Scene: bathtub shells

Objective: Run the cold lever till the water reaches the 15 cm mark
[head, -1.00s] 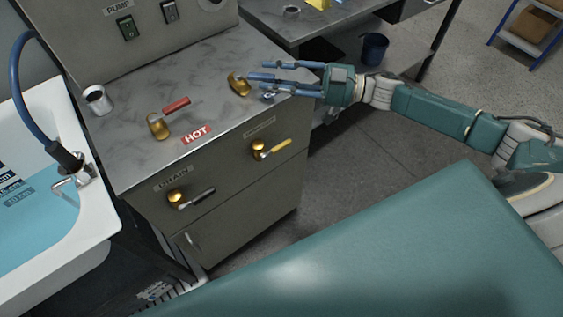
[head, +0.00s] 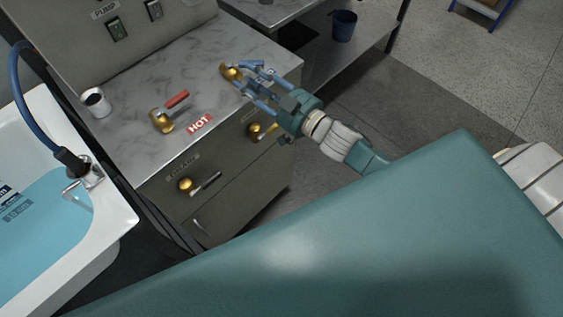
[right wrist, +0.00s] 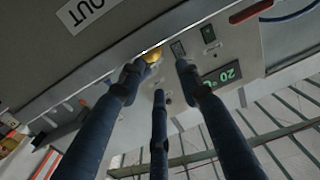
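The cold lever's brass body (head: 231,71) is on the grey marbled counter, right of the red HOT lever (head: 177,99); its handle is hidden by my fingers. My right gripper (head: 243,77) is over the counter's right edge, its fingertips close to that brass body. The right wrist view (right wrist: 160,75) shows the fingers spread, with a brass knob (right wrist: 151,56) beyond the tips; contact cannot be told. The white tub (head: 118,219) at left holds blue water (head: 50,230). A label reading about 10 cm (head: 17,214) shows under it; the 15 cm mark is not readable. My left gripper is out of view.
A blue hose ends at a spout (head: 72,163) over the tub rim. A white cup (head: 96,102) and PUMP switches (head: 118,31) are behind.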

